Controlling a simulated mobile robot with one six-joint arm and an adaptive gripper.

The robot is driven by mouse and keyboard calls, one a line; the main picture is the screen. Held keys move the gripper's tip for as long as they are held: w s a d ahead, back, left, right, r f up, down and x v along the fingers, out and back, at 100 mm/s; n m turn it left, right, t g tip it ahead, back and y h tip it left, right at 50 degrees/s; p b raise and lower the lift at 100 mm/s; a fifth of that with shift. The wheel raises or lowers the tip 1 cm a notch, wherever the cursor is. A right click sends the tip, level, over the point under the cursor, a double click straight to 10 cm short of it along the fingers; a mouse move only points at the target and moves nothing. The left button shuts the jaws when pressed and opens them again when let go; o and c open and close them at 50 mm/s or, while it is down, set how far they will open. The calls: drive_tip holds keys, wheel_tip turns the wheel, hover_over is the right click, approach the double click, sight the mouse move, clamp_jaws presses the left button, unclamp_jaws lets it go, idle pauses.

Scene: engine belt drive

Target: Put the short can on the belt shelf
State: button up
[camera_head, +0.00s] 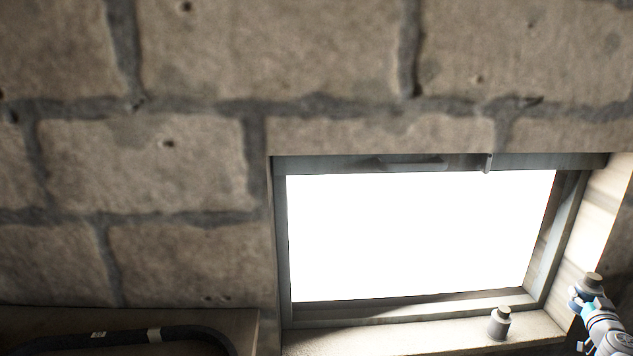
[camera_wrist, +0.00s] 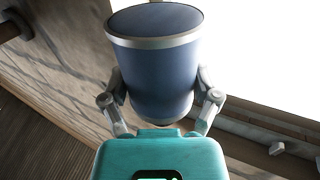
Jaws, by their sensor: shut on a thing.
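A short blue can (camera_wrist: 155,65) with a pale metal rim and a dark top fills the middle of the wrist view. My gripper (camera_wrist: 163,84) is shut on it, with one finger on each side. In the head view my arm's end (camera_head: 590,303) is at the lower right corner, by the right end of the window sill. A little blue shows there, but the can is too small and covered to make out well.
A bright window (camera_head: 420,235) with a grey frame is set in a stone block wall (camera_head: 170,150). A small grey cylinder (camera_head: 499,323) with a darker top stands on the window sill (camera_head: 400,340), left of my arm. Part of the sill left of the cylinder is bare.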

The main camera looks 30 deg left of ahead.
wheel_tip(320, 180, up, 17)
drive_tip(key=p, duration=1.6)
drive_tip(key=shift+f, duration=0.15)
